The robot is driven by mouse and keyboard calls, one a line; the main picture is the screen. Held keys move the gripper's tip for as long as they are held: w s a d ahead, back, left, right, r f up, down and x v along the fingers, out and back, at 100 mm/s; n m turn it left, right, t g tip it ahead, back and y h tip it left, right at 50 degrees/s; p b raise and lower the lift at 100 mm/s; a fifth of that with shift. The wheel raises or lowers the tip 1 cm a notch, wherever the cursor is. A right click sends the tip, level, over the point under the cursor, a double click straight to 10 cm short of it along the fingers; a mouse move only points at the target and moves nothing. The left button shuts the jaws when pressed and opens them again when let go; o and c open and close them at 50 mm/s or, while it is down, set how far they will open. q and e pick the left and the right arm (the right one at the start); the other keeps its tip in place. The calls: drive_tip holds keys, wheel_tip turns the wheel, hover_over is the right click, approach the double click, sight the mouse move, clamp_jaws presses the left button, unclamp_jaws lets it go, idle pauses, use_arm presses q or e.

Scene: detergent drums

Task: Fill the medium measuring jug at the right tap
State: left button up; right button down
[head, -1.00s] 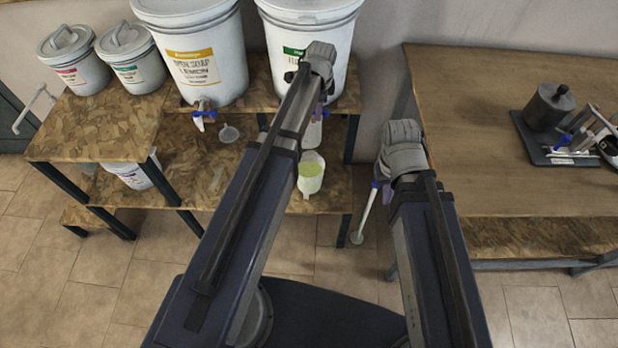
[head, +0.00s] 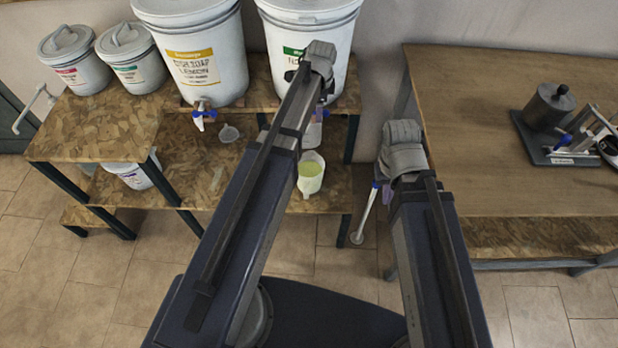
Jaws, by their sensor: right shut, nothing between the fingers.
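A translucent jug (head: 311,178) with yellow-green liquid stands on the lower shelf, below the right drum (head: 308,40). My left arm hides part of its left side. My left gripper (head: 322,98) is in front of the right drum, near its blue tap (head: 326,113); the arm mostly hides its fingers, so I cannot tell whether it touches the tap. A pale object (head: 312,135) shows partly behind the arm, between tap and jug. My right gripper (head: 386,194) is shut and empty, away from the jug, left of the wooden table.
The lemon drum (head: 195,60) has a blue tap (head: 203,113), with a small clear vessel (head: 229,133) below it. Two smaller drums stand at the left. A pale rod (head: 366,215) is beside my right gripper. The wooden table (head: 490,120) is mostly clear; a dark tray (head: 560,158) holds equipment.

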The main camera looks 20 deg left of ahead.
use_arm(q)
drive_tip(key=shift+s+d+r+p, duration=0.1)
drive_tip(key=shift+s+r+p, duration=0.05)
drive_tip(key=shift+r+p, duration=1)
drive_tip(key=shift+s+d+r+p, duration=0.1)
drive_tip(key=shift+r+p, duration=0.95)
drive_tip(key=shift+r, duration=0.05)
wheel_tip(320, 180, up, 8)
drive_tip(key=s+p, duration=0.1)
drive_tip(key=p, duration=0.6)
drive_tip(key=shift+s+d+f+p, duration=0.2)
drive_tip(key=shift+s+p, duration=0.05)
drive_tip(key=shift+p, duration=0.05)
